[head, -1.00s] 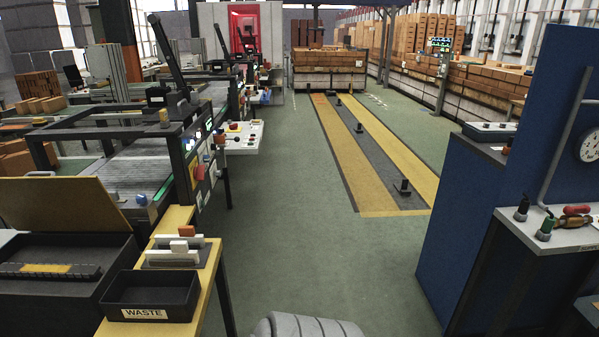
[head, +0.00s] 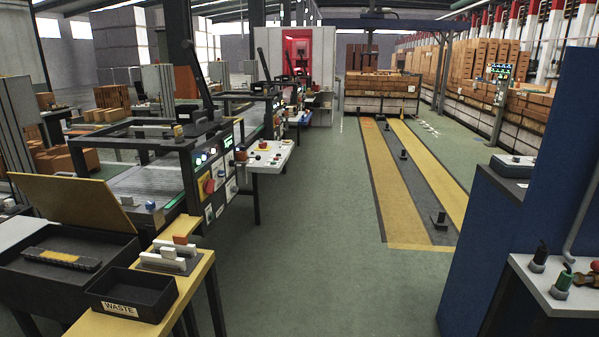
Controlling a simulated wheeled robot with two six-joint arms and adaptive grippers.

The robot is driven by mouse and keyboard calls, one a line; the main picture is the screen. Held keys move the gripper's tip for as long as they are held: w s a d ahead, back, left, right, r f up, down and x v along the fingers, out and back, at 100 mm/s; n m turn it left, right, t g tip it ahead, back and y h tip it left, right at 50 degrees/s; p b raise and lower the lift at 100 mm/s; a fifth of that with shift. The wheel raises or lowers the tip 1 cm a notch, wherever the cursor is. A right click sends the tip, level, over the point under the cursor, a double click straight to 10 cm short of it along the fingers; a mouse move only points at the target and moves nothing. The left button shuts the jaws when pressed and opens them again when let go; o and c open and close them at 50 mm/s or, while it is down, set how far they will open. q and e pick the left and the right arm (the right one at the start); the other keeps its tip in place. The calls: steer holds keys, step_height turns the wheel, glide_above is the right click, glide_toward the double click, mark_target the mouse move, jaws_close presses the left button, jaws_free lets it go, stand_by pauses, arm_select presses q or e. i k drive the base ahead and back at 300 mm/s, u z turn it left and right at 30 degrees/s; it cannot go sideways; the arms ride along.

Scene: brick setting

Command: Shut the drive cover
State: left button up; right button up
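A yellow-tan hinged lid (head: 75,201), which looks like the drive cover, stands open and tilted up at the left of the head view. It rises from the back of a dark open box (head: 106,250). Inside the box lies a dark chain-like strip with a yellow middle part (head: 60,258). Neither of my grippers shows in this view.
A black bin marked WASTE (head: 128,293) and a rack of small blocks (head: 170,258) stand on a yellow bench (head: 196,279) beside the box. Machines with control panels line the left. A blue cabinet (head: 485,235) stands right. The green floor (head: 320,250) between is clear.

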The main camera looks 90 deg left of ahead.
mark_target(74, 200)
steer(key=u, duration=2.7)
steer(key=i, duration=2.7)
steer(key=u, duration=2.8)
steer(key=i, duration=0.35)
steer(key=z, duration=1.05)
steer(key=k, duration=0.9)
steer(key=z, duration=0.15)
